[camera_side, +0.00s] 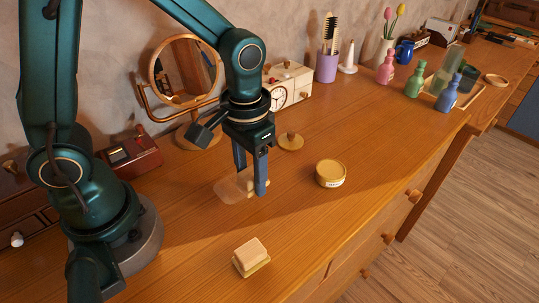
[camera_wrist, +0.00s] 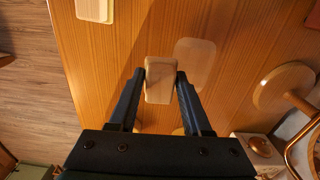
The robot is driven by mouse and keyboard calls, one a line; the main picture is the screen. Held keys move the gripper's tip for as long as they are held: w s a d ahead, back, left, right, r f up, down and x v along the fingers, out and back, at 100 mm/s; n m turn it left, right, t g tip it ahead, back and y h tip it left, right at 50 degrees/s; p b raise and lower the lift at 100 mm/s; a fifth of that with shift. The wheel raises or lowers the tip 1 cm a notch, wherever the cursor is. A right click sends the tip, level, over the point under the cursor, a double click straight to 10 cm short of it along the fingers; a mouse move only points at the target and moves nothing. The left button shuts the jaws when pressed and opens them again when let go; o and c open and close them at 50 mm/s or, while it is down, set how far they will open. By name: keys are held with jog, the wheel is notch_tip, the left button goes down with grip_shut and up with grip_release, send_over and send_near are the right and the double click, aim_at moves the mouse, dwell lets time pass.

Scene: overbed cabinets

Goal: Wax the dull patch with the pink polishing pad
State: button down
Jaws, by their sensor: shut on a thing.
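My gripper (camera_side: 252,190) is shut on a pale wooden block-shaped pad (camera_wrist: 159,80), gripped by its sides between both fingertips. In the side view this pad (camera_side: 245,180) is partly hidden by the fingers. Its underside is hidden, so I cannot tell its pad colour. The dull patch (camera_side: 228,192) is a pale, rounded area on the tabletop, just left of the fingers. In the wrist view the patch (camera_wrist: 195,62) lies beside the pad, up and right, partly overlapped by it. I cannot tell whether the pad touches the wood.
A second wooden-topped pad with a cream base (camera_side: 251,257) stands near the front; it also shows in the wrist view (camera_wrist: 95,10). A yellow tin (camera_side: 330,173) stands right of my gripper. A round mirror (camera_side: 185,68) and a clock (camera_side: 287,88) stand behind. The wood between is clear.

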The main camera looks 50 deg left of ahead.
jog(key=shift+r, duration=1.75)
jog(key=shift+s, duration=0.1)
